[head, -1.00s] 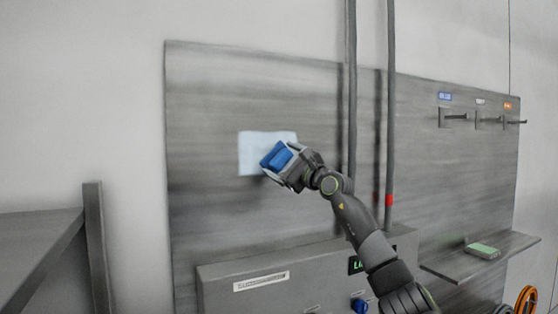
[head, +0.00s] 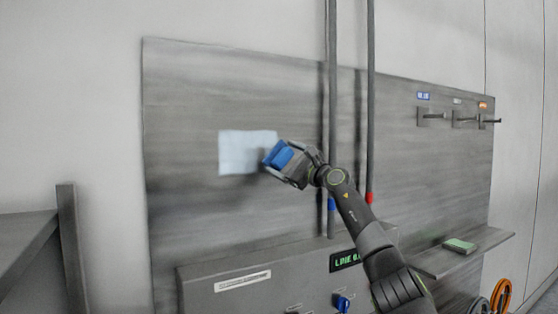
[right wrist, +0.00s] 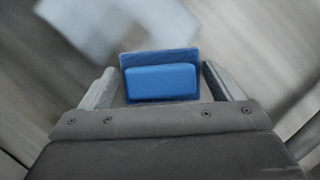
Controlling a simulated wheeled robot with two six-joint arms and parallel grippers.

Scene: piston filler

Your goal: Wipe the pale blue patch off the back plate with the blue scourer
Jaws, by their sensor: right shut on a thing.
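The pale blue patch (head: 243,152) is a roughly square area on the upper left part of the grey back plate (head: 190,100). My right gripper (head: 284,158) is shut on the blue scourer (head: 278,154), at the patch's right edge in the head view. In the right wrist view, the scourer (right wrist: 160,80) sits between the two fingers, and the blurred patch (right wrist: 115,25) lies beyond it to the upper left. I cannot tell whether the scourer touches the plate. My left gripper is not in view.
Two vertical pipes (head: 332,100) run down the plate right of my gripper. A grey machine box (head: 225,285) with a display and blue knob (head: 342,302) stands below. A shelf (head: 480,248) holds a green pad (head: 459,245). Hooks (head: 465,118) are at upper right.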

